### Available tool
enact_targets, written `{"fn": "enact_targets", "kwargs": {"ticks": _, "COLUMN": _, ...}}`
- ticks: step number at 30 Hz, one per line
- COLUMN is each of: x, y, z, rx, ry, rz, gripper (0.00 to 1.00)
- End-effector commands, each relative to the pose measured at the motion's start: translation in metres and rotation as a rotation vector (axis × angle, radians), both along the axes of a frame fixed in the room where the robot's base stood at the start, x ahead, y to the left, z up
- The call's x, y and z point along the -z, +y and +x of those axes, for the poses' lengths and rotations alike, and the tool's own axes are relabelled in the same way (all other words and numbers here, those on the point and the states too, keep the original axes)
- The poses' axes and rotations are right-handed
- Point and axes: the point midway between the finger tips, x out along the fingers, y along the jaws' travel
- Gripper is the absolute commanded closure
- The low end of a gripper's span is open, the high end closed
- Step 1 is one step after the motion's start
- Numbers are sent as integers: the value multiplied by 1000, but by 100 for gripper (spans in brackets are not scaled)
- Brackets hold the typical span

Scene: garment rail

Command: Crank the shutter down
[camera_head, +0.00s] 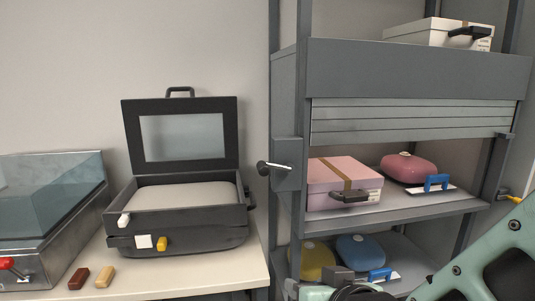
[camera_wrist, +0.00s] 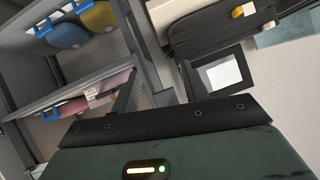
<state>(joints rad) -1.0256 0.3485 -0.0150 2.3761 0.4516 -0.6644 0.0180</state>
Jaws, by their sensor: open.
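The grey slatted shutter (camera_head: 405,119) hangs partly lowered below its dark housing (camera_head: 415,70) on the shelf unit. Its lower edge is above the pink box, and the bay below is open. The crank (camera_head: 274,168) has a dark knob and a pale rod, and sits on a grey plate (camera_head: 288,178) on the unit's left side. My gripper (camera_wrist: 160,66) shows in the wrist view with two dark fingers apart and nothing between them. It is away from the crank. I cannot make out the crank in the wrist view. My green arm fills the lower right of the head view.
A pink box (camera_head: 342,184) and a pink-red case (camera_head: 407,168) stand in the bay under the shutter. Yellow (camera_head: 316,262) and blue (camera_head: 360,252) cases sit below. An open dark case (camera_head: 180,240) stands on the table (camera_head: 190,284) at left. Wall space is free between it and the crank.

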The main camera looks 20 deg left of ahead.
Motion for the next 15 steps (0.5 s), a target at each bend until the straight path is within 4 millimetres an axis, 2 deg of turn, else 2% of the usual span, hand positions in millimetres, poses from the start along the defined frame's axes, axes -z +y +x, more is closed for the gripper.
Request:
{"fn": "enact_targets", "kwargs": {"ticks": 1, "x": -35, "y": 13, "z": 2, "rx": 11, "ry": -70, "rz": 32, "gripper": 55}}
{"fn": "enact_targets", "kwargs": {"ticks": 6, "x": -95, "y": 36, "z": 10, "rx": 60, "ry": -305, "rz": 145, "gripper": 55}}
{"fn": "enact_targets", "kwargs": {"ticks": 10, "x": -121, "y": 44, "z": 8, "rx": 78, "ry": -421, "rz": 197, "gripper": 55}}
{"fn": "enact_targets", "kwargs": {"ticks": 15, "x": -132, "y": 49, "z": 11, "rx": 85, "ry": -477, "rz": 223, "gripper": 55}}
